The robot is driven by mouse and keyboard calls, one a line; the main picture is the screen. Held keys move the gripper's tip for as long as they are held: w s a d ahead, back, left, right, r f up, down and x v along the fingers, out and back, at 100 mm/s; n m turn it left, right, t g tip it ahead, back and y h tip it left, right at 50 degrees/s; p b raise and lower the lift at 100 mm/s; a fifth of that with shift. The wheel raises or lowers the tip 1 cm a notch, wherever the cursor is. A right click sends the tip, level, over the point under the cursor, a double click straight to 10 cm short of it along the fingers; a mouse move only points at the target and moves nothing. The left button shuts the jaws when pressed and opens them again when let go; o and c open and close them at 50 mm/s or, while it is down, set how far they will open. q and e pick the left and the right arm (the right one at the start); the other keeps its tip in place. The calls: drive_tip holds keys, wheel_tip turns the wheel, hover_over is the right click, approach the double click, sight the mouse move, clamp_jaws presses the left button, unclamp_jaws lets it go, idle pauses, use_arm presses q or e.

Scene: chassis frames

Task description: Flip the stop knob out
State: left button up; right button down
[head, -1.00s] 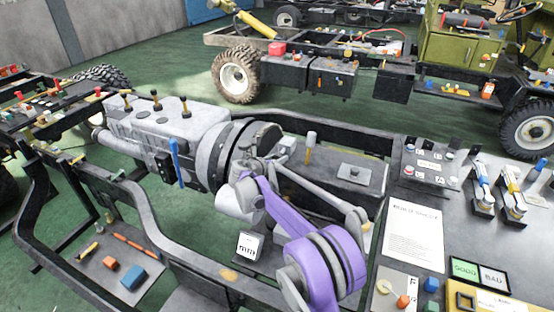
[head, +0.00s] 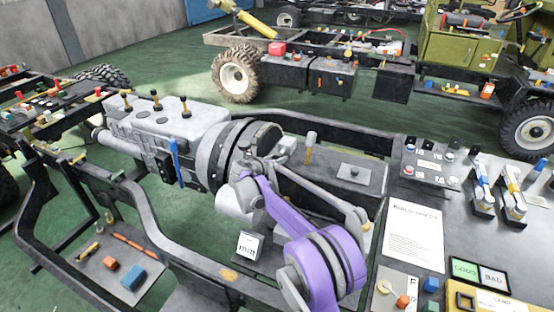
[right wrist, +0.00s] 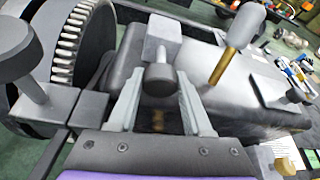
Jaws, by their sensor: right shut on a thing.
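My right gripper (head: 270,168) is over the engine, behind its bell housing, with its purple arm coming up from the lower right. In the right wrist view, its two pale fingers (right wrist: 161,90) stand on either side of a dark grey round-ended knob (right wrist: 159,78), which I take for the stop knob. The gripper is shut on this knob. A light grey block (right wrist: 162,38) is just behind it; the block also shows in the head view (head: 288,144). In the head view my gripper and arm largely hide the knob. My left gripper is not in view.
A grey-topped lever with a brass stem (right wrist: 232,45) stands to the right of the gripper. The toothed flywheel edge (right wrist: 75,35) and a dark mushroom-shaped knob (right wrist: 22,55) are on the left. A bench with a paper sheet (head: 413,232) and switches stands at right.

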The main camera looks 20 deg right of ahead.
drive_tip(key=s+a+b, duration=0.1)
drive_tip(key=s+a, duration=0.1)
drive_tip(key=a, duration=0.1)
drive_tip(key=shift+s+f, duration=0.1)
drive_tip(key=shift+s, duration=0.15)
drive_tip(key=c, duration=0.6)
unclamp_jaws()
drive_tip(key=shift+o, duration=1.3)
drive_tip(key=shift+s, duration=0.1)
